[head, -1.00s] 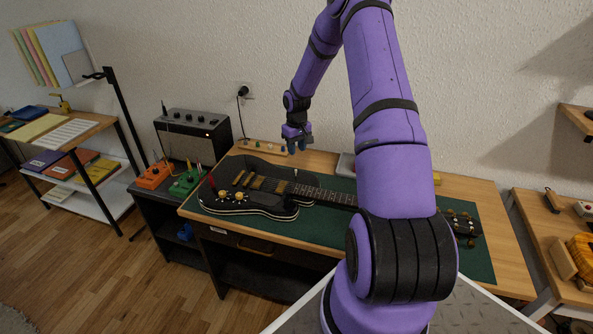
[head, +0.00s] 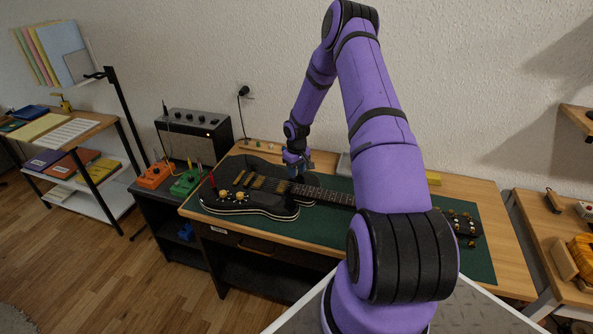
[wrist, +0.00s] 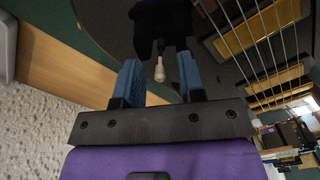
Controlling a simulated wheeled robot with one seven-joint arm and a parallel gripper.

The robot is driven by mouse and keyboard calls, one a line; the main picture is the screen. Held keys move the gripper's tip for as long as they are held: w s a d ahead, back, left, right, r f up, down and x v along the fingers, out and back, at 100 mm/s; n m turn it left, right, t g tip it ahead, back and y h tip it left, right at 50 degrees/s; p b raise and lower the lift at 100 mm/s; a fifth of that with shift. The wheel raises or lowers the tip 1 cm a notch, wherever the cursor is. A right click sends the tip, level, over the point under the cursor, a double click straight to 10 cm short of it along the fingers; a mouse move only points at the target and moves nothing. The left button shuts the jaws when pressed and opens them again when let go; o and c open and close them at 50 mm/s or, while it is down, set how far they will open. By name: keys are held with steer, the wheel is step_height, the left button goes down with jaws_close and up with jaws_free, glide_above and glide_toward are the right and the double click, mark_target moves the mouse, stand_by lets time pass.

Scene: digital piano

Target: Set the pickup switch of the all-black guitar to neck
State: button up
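The all-black guitar (head: 262,206) lies face up on a green mat, its neck pointing right. In the wrist view its glossy black body (wrist: 205,70) fills the upper middle, with strings and gold pickups at the right. The pickup switch (wrist: 159,70), a small pale tip, shows between and just beyond my fingertips. My gripper (head: 297,172) is low over the upper part of the guitar body, near the neck joint. In the wrist view my gripper (wrist: 160,76) has its blue fingers apart, with nothing held. Whether a finger touches the switch cannot be told.
The green mat (head: 335,235) covers much of the wooden bench. The wall is close behind. An amplifier (head: 192,135) and orange (head: 154,175) and green (head: 187,182) pedals stand to the left. A grey item lies behind the guitar, partly hidden by my arm.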

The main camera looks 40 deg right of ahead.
jaws_close()
steer(key=shift+f, duration=0.1)
steer(key=shift+s+t+y, duration=0.2)
steer(key=shift+t+y, duration=0.2)
steer(key=shift+t, duration=0.2)
jaws_free()
steer(key=shift+d, duration=0.1)
